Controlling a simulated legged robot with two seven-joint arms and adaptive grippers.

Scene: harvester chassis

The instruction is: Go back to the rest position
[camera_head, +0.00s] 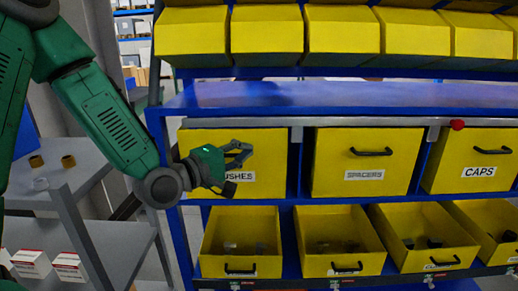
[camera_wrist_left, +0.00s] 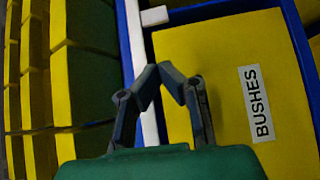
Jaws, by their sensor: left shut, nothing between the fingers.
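My left gripper (camera_head: 242,154) is in front of the yellow drawer labelled BUSHES (camera_head: 263,178), on the middle level of the blue rack. Its arm comes in from the left. In the left wrist view, the gripper (camera_wrist_left: 171,72) is shut and empty, with its fingertips close together over the drawer front (camera_wrist_left: 215,80). The BUSHES label (camera_wrist_left: 256,104) shows to the right of the fingers. I cannot tell whether the fingertips touch the drawer. The gripper covers part of the label and the drawer's handle area in the head view. My right gripper is not in view.
Drawers labelled SPACERS (camera_head: 364,150) and CAPS (camera_head: 479,158) are to the right. Open yellow bins (camera_head: 240,243) with small parts stand below, and more yellow bins (camera_head: 266,30) above. A blue shelf (camera_head: 330,95) is bare. A grey cart (camera_head: 85,180) with small parts stands at left.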

